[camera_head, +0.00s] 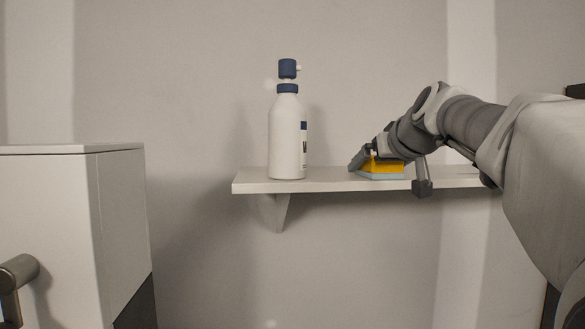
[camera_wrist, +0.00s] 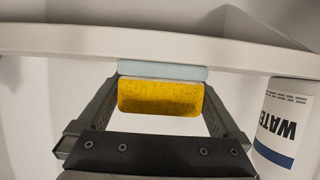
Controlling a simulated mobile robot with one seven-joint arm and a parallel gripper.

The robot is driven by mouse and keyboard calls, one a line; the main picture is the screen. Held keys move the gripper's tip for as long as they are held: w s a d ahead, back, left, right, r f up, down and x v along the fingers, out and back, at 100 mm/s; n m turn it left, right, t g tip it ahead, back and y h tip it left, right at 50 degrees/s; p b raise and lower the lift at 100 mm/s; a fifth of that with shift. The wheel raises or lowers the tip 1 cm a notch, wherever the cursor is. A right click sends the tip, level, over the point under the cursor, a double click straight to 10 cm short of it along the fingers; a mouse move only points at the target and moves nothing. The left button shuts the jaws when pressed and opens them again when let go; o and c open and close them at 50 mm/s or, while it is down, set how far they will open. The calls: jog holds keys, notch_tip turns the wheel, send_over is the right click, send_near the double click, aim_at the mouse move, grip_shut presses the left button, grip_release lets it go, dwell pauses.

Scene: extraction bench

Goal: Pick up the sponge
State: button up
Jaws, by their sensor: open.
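The sponge (camera_head: 384,166) lies on the wall shelf, yellow on top with a light blue layer below. My gripper (camera_head: 389,172) is at the sponge, with one finger at its left and the other at its right front. In the wrist view, which is upside down, the yellow part of the sponge (camera_wrist: 160,97) shows between the two spread fingers of my gripper (camera_wrist: 160,90). The gripper is open. A narrow gap shows beside the sponge near each finger; I cannot tell whether either touches it.
The white shelf (camera_head: 330,182) holds a white spray bottle with a blue top (camera_head: 286,135), left of the sponge. The bottle's label also shows in the wrist view (camera_wrist: 283,128), close beside one finger. A white cabinet (camera_head: 50,215) stands at the left.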

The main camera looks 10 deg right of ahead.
jog(key=shift+s, duration=0.15)
jog(key=shift+c, duration=0.7)
jog(key=c, duration=1)
jog(key=shift+r, duration=0.15)
